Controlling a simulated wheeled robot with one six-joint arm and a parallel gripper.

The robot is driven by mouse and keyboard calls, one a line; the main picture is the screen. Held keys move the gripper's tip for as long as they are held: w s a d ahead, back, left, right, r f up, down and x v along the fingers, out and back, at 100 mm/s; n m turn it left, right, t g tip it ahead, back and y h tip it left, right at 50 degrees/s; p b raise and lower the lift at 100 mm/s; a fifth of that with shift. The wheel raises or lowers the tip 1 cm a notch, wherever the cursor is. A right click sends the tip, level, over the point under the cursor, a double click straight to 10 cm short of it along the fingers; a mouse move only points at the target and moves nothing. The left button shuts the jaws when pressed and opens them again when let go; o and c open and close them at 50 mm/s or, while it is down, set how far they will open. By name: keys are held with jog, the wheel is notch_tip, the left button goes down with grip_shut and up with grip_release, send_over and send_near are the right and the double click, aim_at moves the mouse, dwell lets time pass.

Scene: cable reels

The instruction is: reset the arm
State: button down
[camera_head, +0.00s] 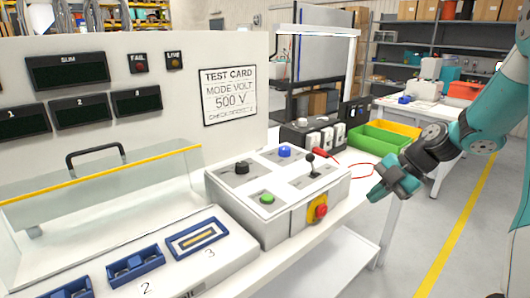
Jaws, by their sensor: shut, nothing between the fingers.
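My arm (492,112) comes in from the right side of the view, teal and dark grey. My gripper (378,192) is at its end, shut and empty, to the right of the white control box (250,232) and in front of the bench edge. It looks apart from the box and the bins. The control box carries a green button (267,199), a blue knob (284,152), a black knob (242,167), a black lever (311,168) and a red-and-yellow switch (317,209) on its front.
Green (375,138) and yellow bins stand behind my gripper. A red test lead (345,163) lies nearby. A test card (229,96) hangs on the white panel. A fixture with numbered blue slots (198,238) and a clear cover (100,185) is at left. Floor at right is open.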

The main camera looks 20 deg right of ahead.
jog(key=s+a+r+m+g+h, duration=0.1)
jog(key=s+a+r+m, duration=0.2)
jog(key=a, duration=0.6)
jog(key=s+a+r+m+g, duration=0.2)
jog(key=a+r+m, duration=0.15)
jog(key=a, duration=0.55)
jog(key=s+a+r+m, duration=0.1)
jog(key=s+a+m, duration=0.2)
jog(key=s, duration=0.4)
jog(key=s+a+r+m+h, duration=0.1)
jog(key=s+a+r+m, duration=0.1)
jog(key=s+a+m, duration=0.2)
jog(key=s+a, duration=0.2)
jog(key=s, duration=0.1)
jog(key=shift+a+g, duration=0.25)
jog(key=shift+g, duration=0.05)
jog(key=c, duration=1.8)
grip_release()
jog(key=shift+m, duration=0.25)
